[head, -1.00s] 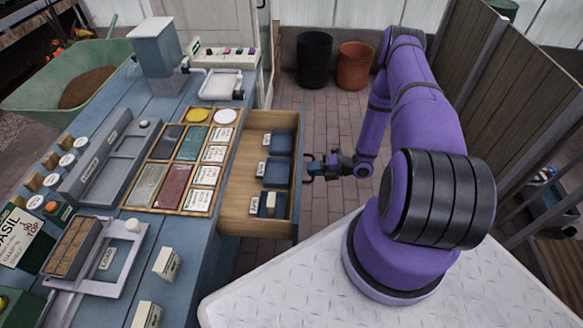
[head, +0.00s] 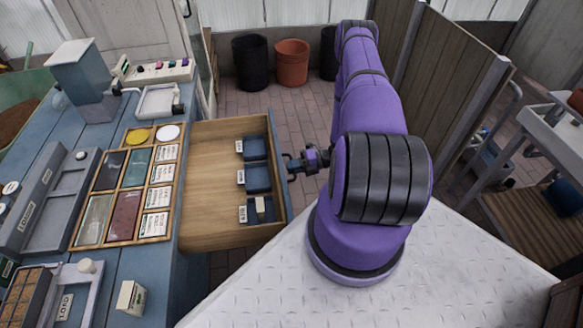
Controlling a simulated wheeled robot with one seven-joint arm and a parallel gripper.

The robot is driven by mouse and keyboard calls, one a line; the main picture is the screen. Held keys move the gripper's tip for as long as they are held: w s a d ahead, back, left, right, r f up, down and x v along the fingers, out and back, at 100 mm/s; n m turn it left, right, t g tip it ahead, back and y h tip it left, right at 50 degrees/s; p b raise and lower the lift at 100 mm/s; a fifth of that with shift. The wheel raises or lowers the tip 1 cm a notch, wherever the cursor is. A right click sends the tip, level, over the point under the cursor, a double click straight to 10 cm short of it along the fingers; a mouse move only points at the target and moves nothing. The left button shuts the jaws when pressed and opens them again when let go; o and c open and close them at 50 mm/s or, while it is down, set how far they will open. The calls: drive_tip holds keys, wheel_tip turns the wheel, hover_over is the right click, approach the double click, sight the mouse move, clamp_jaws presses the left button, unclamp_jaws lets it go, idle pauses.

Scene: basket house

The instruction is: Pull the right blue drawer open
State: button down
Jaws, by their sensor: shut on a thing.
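The right blue drawer (head: 210,178) stands out from the right side of the blue workbench (head: 135,258). Its wooden inside shows, with several dark blue compartments (head: 257,177) and white labels along its front. A small pale block (head: 260,205) sits in the nearest compartment. My gripper (head: 291,166) is at the outer face of the drawer front, at about mid-width, shut on the drawer handle. The handle is small and mostly hidden by the fingers.
A wooden tray (head: 172,184) of coloured tiles and labels lies on the bench beside the drawer. A black bin (head: 250,62) and an orange pot (head: 292,62) stand on the brick floor behind. A wooden partition (head: 440,95) stands to my right.

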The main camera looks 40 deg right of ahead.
drive_tip(key=c, duration=1.2)
unclamp_jaws()
drive_tip(key=v, duration=1)
drive_tip(key=shift+s+d, duration=0.2)
drive_tip(key=shift+d, duration=0.15)
